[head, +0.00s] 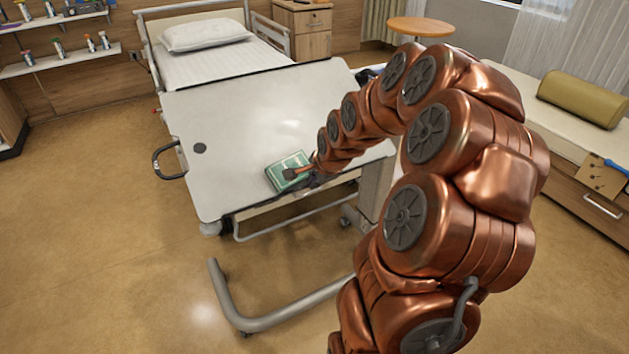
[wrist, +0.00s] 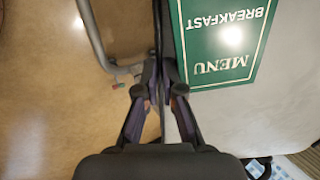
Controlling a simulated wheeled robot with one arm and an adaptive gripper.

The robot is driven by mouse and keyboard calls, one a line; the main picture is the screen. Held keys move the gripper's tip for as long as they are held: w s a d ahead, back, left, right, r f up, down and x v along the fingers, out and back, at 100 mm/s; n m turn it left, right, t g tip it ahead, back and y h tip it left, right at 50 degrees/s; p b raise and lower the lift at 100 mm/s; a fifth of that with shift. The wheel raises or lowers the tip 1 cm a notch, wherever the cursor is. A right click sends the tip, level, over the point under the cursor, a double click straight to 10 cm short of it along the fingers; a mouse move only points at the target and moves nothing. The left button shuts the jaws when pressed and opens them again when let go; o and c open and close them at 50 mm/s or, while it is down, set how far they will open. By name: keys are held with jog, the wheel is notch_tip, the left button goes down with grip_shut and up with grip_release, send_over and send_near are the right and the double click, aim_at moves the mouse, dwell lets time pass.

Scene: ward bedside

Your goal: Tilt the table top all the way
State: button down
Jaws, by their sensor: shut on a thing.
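The pale table top (head: 235,130) of the overbed table spreads out in front of me, with a dark handle at its left side. My gripper (head: 312,182) is at its near edge, partly hidden by my arm. In the wrist view my gripper (wrist: 162,88) is shut on the thin edge of the table top (wrist: 290,110), one finger on each side. I cannot tell exactly how steeply the top slopes. A green breakfast menu (head: 288,171) lies on the top at the near edge, beside my gripper; it also shows in the wrist view (wrist: 222,40).
The table's curved grey base frame (head: 262,322) stands on the floor below. A bed with a white pillow (head: 205,34) is behind the table. A couch with an olive bolster (head: 582,99) stands at the right. The floor (head: 90,240) at the left is clear.

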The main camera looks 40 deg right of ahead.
jog(key=shift+f, duration=0.1)
jog(key=c, duration=1.3)
grip_release()
jog(key=shift+v, duration=4)
jog(key=shift+w, duration=0.1)
